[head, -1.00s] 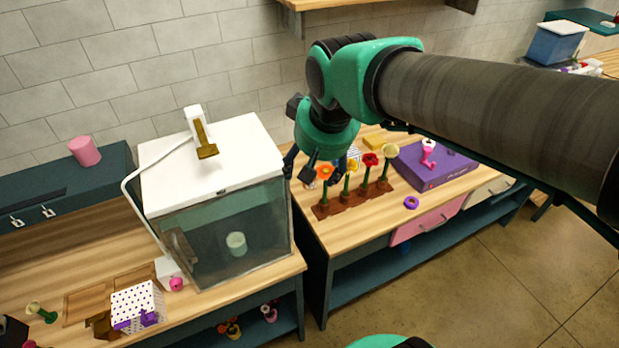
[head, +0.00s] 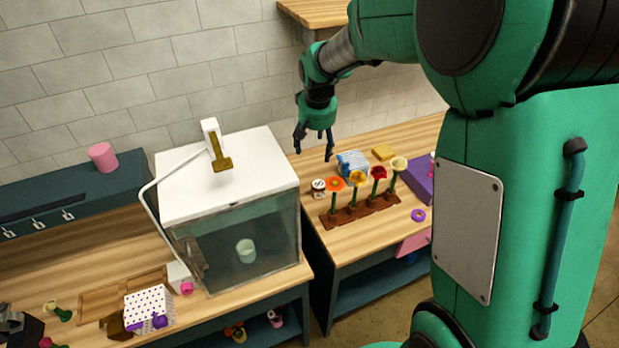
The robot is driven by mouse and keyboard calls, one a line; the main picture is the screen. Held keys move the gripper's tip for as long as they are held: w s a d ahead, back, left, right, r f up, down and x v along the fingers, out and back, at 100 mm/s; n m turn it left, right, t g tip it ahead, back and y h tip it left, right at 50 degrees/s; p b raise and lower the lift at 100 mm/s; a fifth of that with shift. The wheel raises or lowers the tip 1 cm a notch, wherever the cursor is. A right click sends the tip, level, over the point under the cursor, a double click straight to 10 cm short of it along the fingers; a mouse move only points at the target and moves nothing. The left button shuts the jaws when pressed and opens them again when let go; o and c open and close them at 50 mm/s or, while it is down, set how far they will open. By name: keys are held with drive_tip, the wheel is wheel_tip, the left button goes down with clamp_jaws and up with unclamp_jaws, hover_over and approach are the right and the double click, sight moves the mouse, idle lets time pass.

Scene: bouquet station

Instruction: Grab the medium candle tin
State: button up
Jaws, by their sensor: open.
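My gripper (head: 313,154) is open and empty, with its fingers pointing down above the back left of the right table. A small white round container with a dark mark (head: 319,188) stands on that table below the gripper, apart from it. A pale cup-like cylinder (head: 245,250) is inside the glass-fronted cabinet. A pink cylinder (head: 103,157) stands on the dark shelf at left. I cannot tell which of these, if any, is the medium candle tin.
The white-topped cabinet (head: 228,175) stands left of the gripper. A brown rack (head: 362,209) with several upright flowers stands close by, with a blue-and-white striped item (head: 352,164) behind it. A purple ring (head: 418,215) lies near the front. My arm hides the table's right side.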

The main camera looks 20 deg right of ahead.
drive_tip(key=m+g, duration=0.1)
drive_tip(key=m, duration=0.1)
hover_over(319, 184)
drive_tip(key=s+a, duration=0.1)
drive_tip(key=s, duration=0.1)
wheel_tip(319, 184, down, 15)
drive_tip(key=shift+w+f+b, duration=0.2)
drive_tip(key=shift+f+b, duration=0.1)
drive_tip(key=shift+f, duration=0.05)
drive_tip(key=shift+f, duration=0.15)
drive_tip(key=shift+w+d+f, duration=0.1)
drive_tip(key=shift+w+f, duration=0.05)
drive_tip(key=shift+f, duration=1.2)
drive_tip(key=shift+w+d+f, duration=0.1)
drive_tip(key=shift+w+f, duration=0.1)
drive_tip(key=shift+f, duration=1.2)
drive_tip(key=shift+w+d+f, duration=0.1)
drive_tip(key=shift+w+f, duration=0.05)
drive_tip(key=shift+f, duration=1.2)
drive_tip(key=shift+f, duration=0.1)
drive_tip(key=shift+w+d+f+b, duration=0.1)
drive_tip(key=shift+w+f+b, duration=0.1)
drive_tip(key=shift+f, duration=1.05)
drive_tip(key=shift+w+d+f+b, duration=0.1)
drive_tip(key=shift+w+f+b, duration=0.1)
drive_tip(key=shift+f, duration=1.05)
drive_tip(key=c, duration=1.4)
drive_tip(key=shift+o, duration=0.2)
drive_tip(key=shift+r, duration=0.1)
